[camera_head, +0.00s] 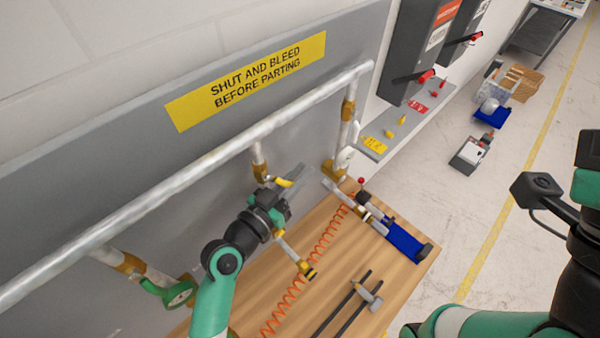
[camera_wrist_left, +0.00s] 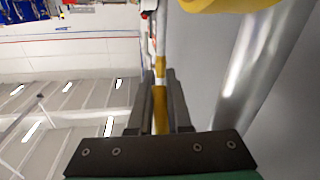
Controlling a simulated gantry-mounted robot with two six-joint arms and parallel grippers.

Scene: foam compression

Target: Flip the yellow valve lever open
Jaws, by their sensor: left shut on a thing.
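The yellow valve lever (camera_head: 284,183) shows beside the drop pipe below the long grey pipe, partly hidden by my left gripper. My left gripper (camera_head: 292,178) reaches up to it from the lower left. In the left wrist view, a narrow yellow bar (camera_wrist_left: 160,108), which looks like the lever, lies between the two dark fingers (camera_wrist_left: 160,92) of the gripper, which is shut on it. The brass fitting (camera_head: 260,170) of the valve is just left of the gripper. My right arm shows at the right edge, but its gripper is out of view.
The long pipe (camera_head: 190,172) runs along the grey panel above the wooden bench (camera_head: 345,270). A coiled orange hose (camera_head: 318,251), a brass-ended fitting (camera_head: 305,269) and a blue tool (camera_head: 404,241) are on the bench. A green-handled valve (camera_head: 180,293) is at the lower left.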

